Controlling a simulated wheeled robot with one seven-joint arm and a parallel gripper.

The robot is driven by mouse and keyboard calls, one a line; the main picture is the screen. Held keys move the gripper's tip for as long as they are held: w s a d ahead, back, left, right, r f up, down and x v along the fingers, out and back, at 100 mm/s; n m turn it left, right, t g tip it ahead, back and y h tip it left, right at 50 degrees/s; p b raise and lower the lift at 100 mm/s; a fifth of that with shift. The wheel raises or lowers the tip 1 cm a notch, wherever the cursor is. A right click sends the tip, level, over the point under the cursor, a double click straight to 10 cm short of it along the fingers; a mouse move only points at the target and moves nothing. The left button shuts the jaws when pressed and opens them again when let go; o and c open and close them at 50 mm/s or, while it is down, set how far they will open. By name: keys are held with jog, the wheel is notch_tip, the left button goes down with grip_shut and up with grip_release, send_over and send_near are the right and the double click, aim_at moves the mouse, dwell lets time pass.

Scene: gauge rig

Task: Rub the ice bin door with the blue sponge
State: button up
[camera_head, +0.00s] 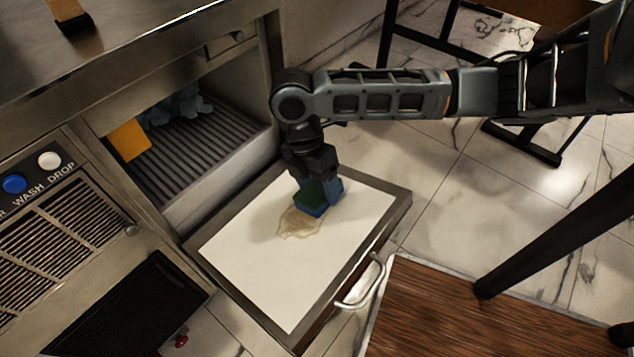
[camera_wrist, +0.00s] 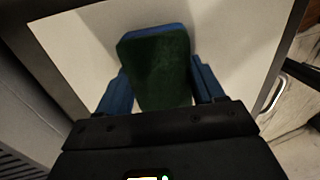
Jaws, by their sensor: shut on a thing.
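The ice bin door (camera_head: 285,284) is folded down flat, with a pale inner panel in a grey frame and a handle on its outer edge. A yellowish-brown stain (camera_head: 297,225) lies on the panel. My gripper (camera_head: 319,194) is over the door and shut on the blue sponge (camera_head: 314,209), which has a dark green top face. The sponge is at the stain's upper right edge; I cannot tell whether it presses on the panel. In the wrist view the sponge (camera_wrist: 157,68) sits between the two blue fingers, and the pale panel (camera_wrist: 85,50) shows around it; the stain is hidden there.
The open ice bin (camera_head: 200,150) behind the door has a ribbed floor, an orange-yellow block (camera_head: 129,139) and bluish lumps (camera_head: 180,103). A door handle (camera_head: 361,284) sticks out near a wooden tabletop (camera_head: 465,318). Blue and white buttons are at left.

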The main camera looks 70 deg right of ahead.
aim_at(285, 237)
jog(key=shift+b+x, duration=0.5)
jog(key=shift+x, duration=0.6)
jog(key=shift+a, duration=0.1)
dwell(0.4)
jog(key=shift+w+a+p, duration=0.25)
jog(key=shift+a+p, duration=0.25)
jog(key=shift+a, duration=0.3)
jog(key=shift+w+a+f+p, duration=0.1)
jog(key=shift+w+a+p, duration=0.45)
jog(key=shift+a, duration=1)
jog(key=shift+w+a+f+p, duration=0.1)
jog(key=shift+w+a+p, duration=0.2)
jog(key=shift+a+p, duration=0.9)
jog(key=shift+w+a+f+p, duration=0.1)
jog(key=shift+w+a+p, duration=0.25)
jog(key=shift+a, duration=1.6)
